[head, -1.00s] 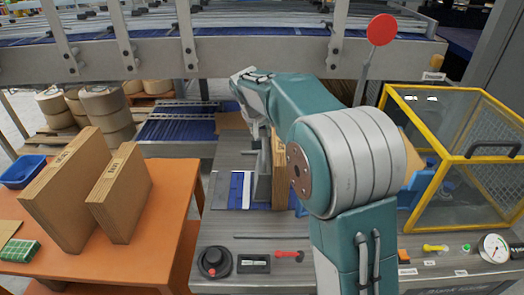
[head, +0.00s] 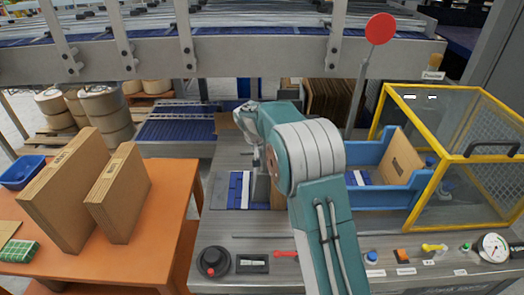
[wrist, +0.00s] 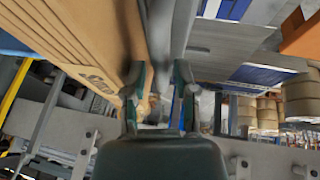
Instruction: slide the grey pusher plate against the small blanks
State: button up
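The grey pusher plate (head: 262,187) stands upright on the deck, partly hidden by my arm. In the wrist view the plate (wrist: 172,35) runs down between my two fingers. The small brown cardboard blanks (wrist: 75,40) stand side by side just left of it there, with a narrow dark gap at the left finger. In the head view only a sliver of the blanks (head: 277,196) shows, right of the plate. My gripper (wrist: 157,80) has its fingers apart, one on each side of the plate. Whether they press on it is unclear.
Two large cartons (head: 68,190) stand on the orange table (head: 150,225) at left. A blue tray (head: 385,197) holding a tilted carton (head: 402,155) stands at right beside the yellow-framed guard (head: 455,155). Knobs and a gauge (head: 493,248) line the front edge. A rail crosses behind.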

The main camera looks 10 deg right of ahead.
jog(key=shift+w+a+f, duration=0.1)
jog(key=shift+f, duration=0.2)
grip_shut()
jog(key=shift+w+a, duration=0.25)
jog(key=shift+a, duration=0.95)
jog(key=shift+w+a, duration=0.2)
jog(key=shift+a, duration=0.95)
grip_release()
jog(key=shift+d, duration=0.2)
jog(key=shift+r, duration=0.1)
jog(key=v, duration=1.1)
jog(key=shift+a+r, duration=0.15)
jog(key=shift+r, duration=0.15)
jog(key=shift+s, duration=0.15)
